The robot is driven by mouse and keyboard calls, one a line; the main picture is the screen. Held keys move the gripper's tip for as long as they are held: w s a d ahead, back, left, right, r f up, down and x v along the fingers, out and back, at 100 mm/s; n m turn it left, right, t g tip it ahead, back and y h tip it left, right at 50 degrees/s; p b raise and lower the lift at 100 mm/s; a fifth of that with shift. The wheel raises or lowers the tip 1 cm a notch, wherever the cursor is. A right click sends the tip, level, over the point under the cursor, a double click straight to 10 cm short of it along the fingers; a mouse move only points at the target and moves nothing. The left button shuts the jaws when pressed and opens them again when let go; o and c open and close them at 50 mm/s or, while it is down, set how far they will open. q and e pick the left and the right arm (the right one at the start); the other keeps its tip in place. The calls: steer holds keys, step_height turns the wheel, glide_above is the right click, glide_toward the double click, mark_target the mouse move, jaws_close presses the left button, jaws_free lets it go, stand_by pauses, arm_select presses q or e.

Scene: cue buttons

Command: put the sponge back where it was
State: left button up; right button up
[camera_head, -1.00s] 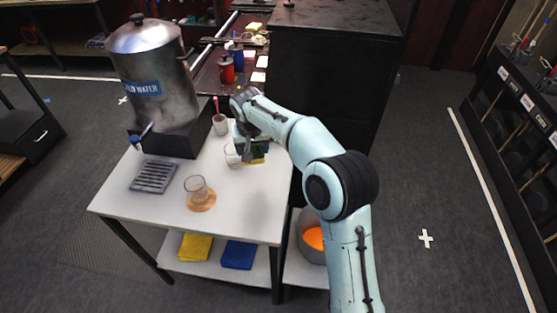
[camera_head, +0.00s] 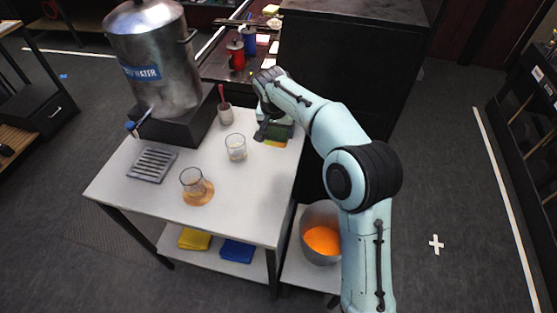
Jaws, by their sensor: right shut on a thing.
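The sponge (camera_head: 275,142) shows as a small yellow and green patch under my right gripper, near the back right corner of the white table (camera_head: 240,205). My right gripper (camera_head: 262,134) points down and is shut on the sponge; the gripper covers much of it. I cannot tell whether the sponge touches the tabletop. My left gripper is not in view.
A cup with a red stick (camera_head: 225,112), a metal water urn (camera_head: 158,65) and a slotted tray (camera_head: 153,165) are further left. The table's front right is clear.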

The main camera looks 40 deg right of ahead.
mark_target(275, 139)
step_height(275, 139, down, 13)
steer(key=shift+f+b, duration=0.1)
steer(key=shift+b, duration=0.45)
steer(key=shift+f, duration=0.1)
steer(key=o, duration=0.7)
steer(key=shift+f, duration=0.1)
steer(key=shift+c, duration=0.2)
steer(key=o, duration=0.4)
steer(key=shift+c, duration=0.2)
steer(key=shift+r, duration=0.25)
steer(key=v, duration=1.2)
